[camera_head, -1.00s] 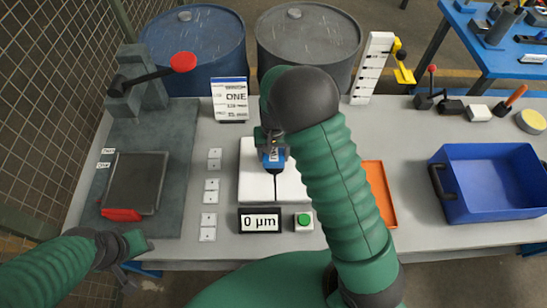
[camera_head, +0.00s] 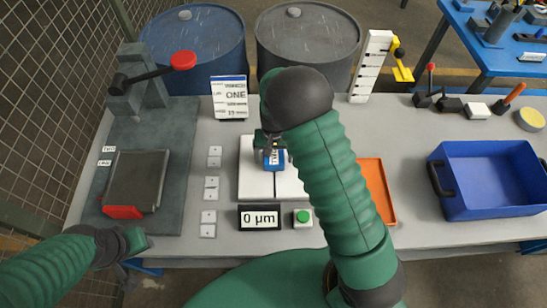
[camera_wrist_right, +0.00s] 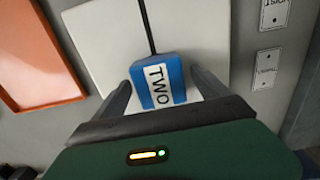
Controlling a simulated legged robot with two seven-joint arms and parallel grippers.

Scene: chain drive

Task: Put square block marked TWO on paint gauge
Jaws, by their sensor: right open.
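The blue square block marked TWO (camera_head: 274,161) rests on the white plate (camera_head: 254,184) of the paint gauge, at the dark line across it. In the right wrist view, the block (camera_wrist_right: 160,80) lies label up between my fingers. My right gripper (camera_wrist_right: 160,90) is open, with one finger on each side of the block; small gaps show beside it. In the head view, my right gripper (camera_head: 272,150) is partly hidden by its own wrist. The gauge's display (camera_head: 260,218) reads 0 µm. My left gripper (camera_head: 130,262) is low at the left, its fingers unclear.
A green button (camera_head: 302,216) sits beside the display. An orange tray (camera_head: 377,190) lies right of the plate, partly behind my right arm. A blue bin (camera_head: 490,205) stands farther right.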

